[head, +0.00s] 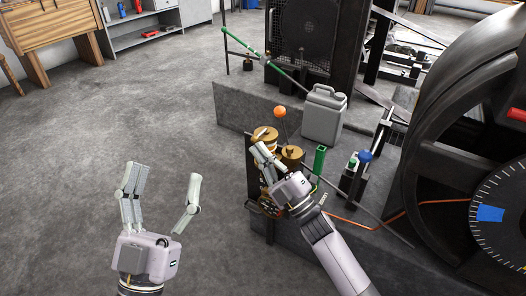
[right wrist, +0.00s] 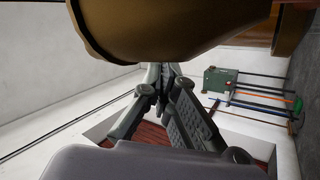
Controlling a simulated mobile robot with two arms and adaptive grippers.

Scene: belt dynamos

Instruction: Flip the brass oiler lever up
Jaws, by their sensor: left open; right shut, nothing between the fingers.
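Two brass oilers stand side by side on the near end of the machine base: a rear one (head: 264,134) and a front one (head: 292,154). I cannot clearly make out the small lever on them or its position. My right gripper (head: 262,154) is shut and empty, its fingertips beside the oilers and partly covering them. In the right wrist view a large rounded brass body (right wrist: 170,25) fills the top, just above the shut fingers (right wrist: 155,78); I cannot tell whether they touch. My left gripper (head: 164,172) is open and empty over bare floor.
An orange ball (head: 279,112) on a thin rod rises behind the oilers. A grey jerrycan (head: 323,116), a green upright handle (head: 319,160) and a blue knob (head: 365,156) stand to the right. A big dark wheel (head: 440,130) fills the right side. The floor at left is clear.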

